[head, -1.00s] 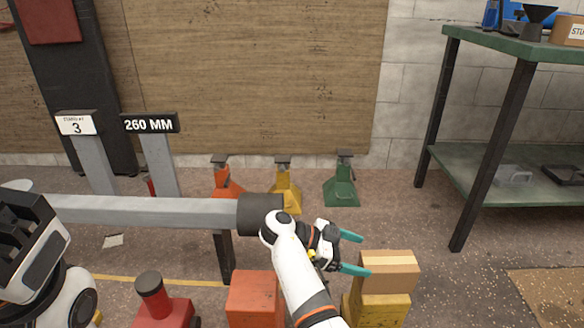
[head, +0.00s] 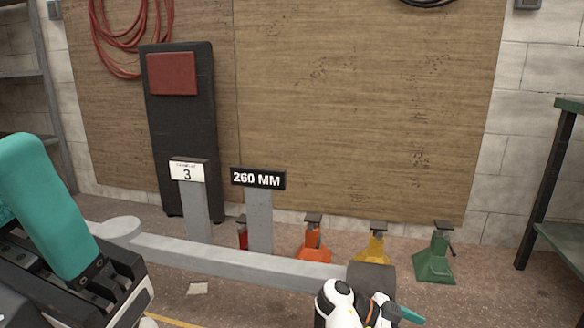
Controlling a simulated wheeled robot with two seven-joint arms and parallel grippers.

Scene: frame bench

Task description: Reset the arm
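My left gripper (head: 50,215) is large and close at the left edge, with one broad teal finger in front. Its other finger is not clearly seen, so its opening cannot be judged. My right arm (head: 345,305) is at the bottom, right of centre. Part of one teal finger of the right gripper (head: 411,315) shows at the bottom edge; the rest is cut off. The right arm is in front of the dark end (head: 372,278) of a long grey beam (head: 220,258).
Orange (head: 312,240), yellow (head: 375,243) and green (head: 434,262) jack stands stand along the wall. Signs reading 3 (head: 187,171) and 260 MM (head: 258,179) stand on grey posts behind the beam. A green-topped bench (head: 570,105) is at the right edge.

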